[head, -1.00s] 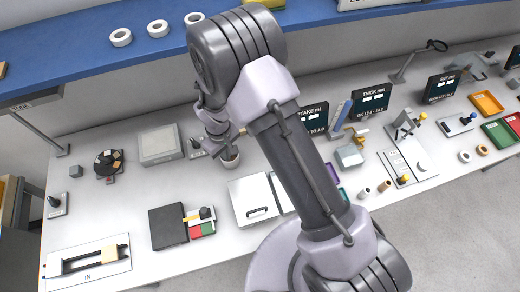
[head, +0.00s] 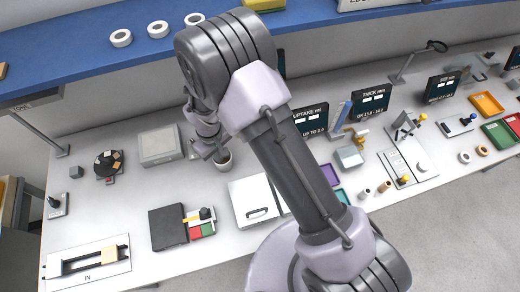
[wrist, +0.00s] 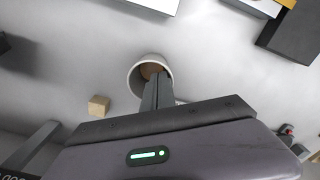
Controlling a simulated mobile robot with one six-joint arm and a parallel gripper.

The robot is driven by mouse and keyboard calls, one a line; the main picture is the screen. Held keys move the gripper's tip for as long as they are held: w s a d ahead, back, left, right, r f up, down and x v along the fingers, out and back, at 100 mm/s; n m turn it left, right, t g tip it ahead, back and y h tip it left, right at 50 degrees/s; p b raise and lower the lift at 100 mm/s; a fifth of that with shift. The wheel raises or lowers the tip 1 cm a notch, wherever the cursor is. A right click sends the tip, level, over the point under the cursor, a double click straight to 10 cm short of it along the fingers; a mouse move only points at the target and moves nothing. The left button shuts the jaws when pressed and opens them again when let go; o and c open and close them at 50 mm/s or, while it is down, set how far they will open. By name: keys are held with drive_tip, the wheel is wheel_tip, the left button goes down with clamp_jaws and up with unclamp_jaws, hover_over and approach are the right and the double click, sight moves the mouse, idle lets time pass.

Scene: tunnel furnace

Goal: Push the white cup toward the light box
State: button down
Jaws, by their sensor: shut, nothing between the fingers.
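The white cup (head: 224,163) stands upright on the white table, partly hidden by my gripper. In the wrist view the cup (wrist: 134,80) has a round rim and something brown inside. My gripper (wrist: 157,90) is shut and empty, its fingers overlapping the near side of the cup; I cannot tell whether they are inside the rim or against its outside. In the head view my gripper (head: 213,155) is at the cup's upper left. The light box (head: 160,146), a flat grey-white box, stands to the left of the cup with a gap between.
A white panel with a handle (head: 250,203) and a black board (head: 167,228) lie in front. A tan cube (wrist: 99,106) is near the cup. A round dark disc (head: 108,165) stands farther left.

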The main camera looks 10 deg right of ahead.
drive_tip(key=shift+s+a+f+b, duration=0.15)
drive_tip(key=shift+a+f, duration=0.2)
drive_tip(key=shift+a, duration=0.35)
drive_tip(key=shift+s+a+f+b, duration=0.1)
drive_tip(key=shift+a+f, duration=0.2)
drive_tip(key=shift+a, duration=0.4)
drive_tip(key=shift+s+a+f+b, duration=0.15)
drive_tip(key=shift+a+f, duration=0.2)
drive_tip(key=shift+a, duration=0.35)
drive_tip(key=shift+d, duration=0.4)
wheel_tip(320, 180, up, 5)
drive_tip(key=p, duration=0.3)
drive_tip(key=shift+r, duration=0.1)
drive_tip(key=shift+s, duration=0.1)
drive_tip(key=r+p, duration=0.3)
drive_tip(key=r, duration=0.2)
drive_tip(key=shift+w+r, duration=0.15)
drive_tip(key=shift+w, duration=0.05)
idle(0.3)
